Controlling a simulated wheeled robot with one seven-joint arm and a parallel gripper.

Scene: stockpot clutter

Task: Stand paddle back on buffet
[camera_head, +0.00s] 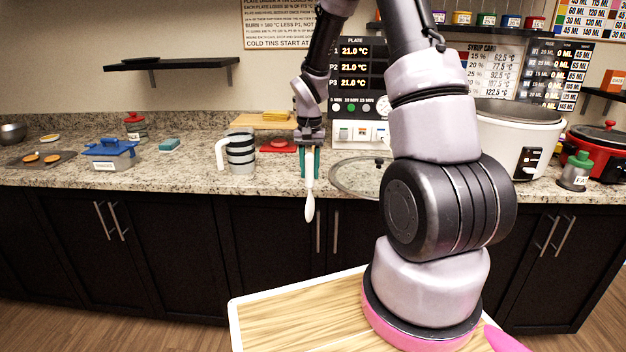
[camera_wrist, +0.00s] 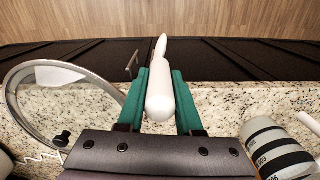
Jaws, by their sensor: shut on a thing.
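A white paddle (camera_head: 309,197) hangs from my gripper (camera_head: 309,160) in the head view, its spoon-like end pointing down in front of the counter's front edge. In the wrist view the white paddle (camera_wrist: 160,92) lies between the green fingers of my gripper (camera_wrist: 161,85), which is shut on it. Its far end points away toward the floor side. The buffet is the speckled granite counter (camera_head: 90,178) with dark cabinets below. My gripper is over the counter's front edge.
A striped measuring jug (camera_head: 240,152) stands left of my gripper; it also shows in the wrist view (camera_wrist: 270,150). A glass lid (camera_head: 352,177) lies to the right, near the counter edge. A red mat (camera_head: 279,146) and wooden board (camera_head: 262,121) lie behind. A white cooker (camera_head: 517,135) stands further right.

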